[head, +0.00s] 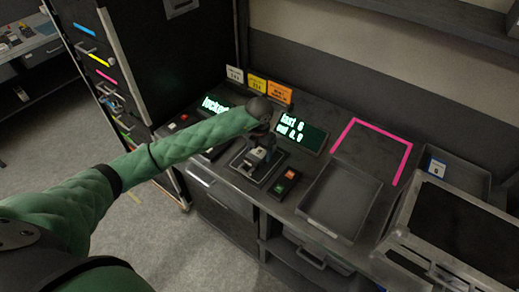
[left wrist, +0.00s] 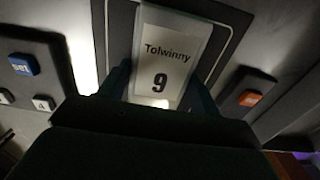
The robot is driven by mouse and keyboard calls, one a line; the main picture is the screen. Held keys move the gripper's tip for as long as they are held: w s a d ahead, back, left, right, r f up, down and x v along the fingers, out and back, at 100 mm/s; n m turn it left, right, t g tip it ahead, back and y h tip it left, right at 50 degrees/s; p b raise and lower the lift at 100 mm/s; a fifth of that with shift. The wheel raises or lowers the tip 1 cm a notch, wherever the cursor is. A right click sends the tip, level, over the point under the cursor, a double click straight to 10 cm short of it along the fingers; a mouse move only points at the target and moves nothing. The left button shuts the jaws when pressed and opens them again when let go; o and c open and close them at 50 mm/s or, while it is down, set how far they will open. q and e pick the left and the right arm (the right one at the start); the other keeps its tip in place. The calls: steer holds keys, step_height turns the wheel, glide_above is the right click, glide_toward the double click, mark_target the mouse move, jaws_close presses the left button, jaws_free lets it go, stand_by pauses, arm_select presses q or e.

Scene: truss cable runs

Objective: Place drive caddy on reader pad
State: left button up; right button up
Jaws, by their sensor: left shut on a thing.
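The drive caddy (head: 258,154) is a small block with a pale top, low over the dark reader pad (head: 243,174) on the bench. In the left wrist view the caddy (left wrist: 167,55) shows a white label reading "Tolwinny 9". My left gripper (head: 256,147) is shut on it, with a finger on each side of the label. The left gripper also shows in the left wrist view (left wrist: 160,90). I cannot tell whether the caddy touches the pad, as the gripper and arm hide part of it. My right gripper is not in view.
A button box (head: 286,183) stands right of the pad, with a lit display (head: 301,133) behind. A grey tray (head: 340,200) lies further right, near a pink-outlined area (head: 372,145). A metal case (head: 455,235) fills the right front. A dark cabinet (head: 150,50) stands at left.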

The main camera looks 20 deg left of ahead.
mark_target(260, 151)
arm_select(q)
steer(key=shift+f, duration=0.1)
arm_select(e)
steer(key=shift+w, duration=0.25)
arm_select(q)
steer(key=o, duration=1.2)
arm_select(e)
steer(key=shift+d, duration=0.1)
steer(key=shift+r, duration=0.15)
arm_select(q)
steer(key=shift+w+r+b, duration=0.1)
steer(key=shift+r+b, duration=0.25)
steer(key=shift+r, duration=0.1)
step_height(260, 151, up, 2)
steer(key=shift+b, duration=0.55)
steer(key=shift+r+b, duration=2)
steer(key=shift+r, duration=2.65)
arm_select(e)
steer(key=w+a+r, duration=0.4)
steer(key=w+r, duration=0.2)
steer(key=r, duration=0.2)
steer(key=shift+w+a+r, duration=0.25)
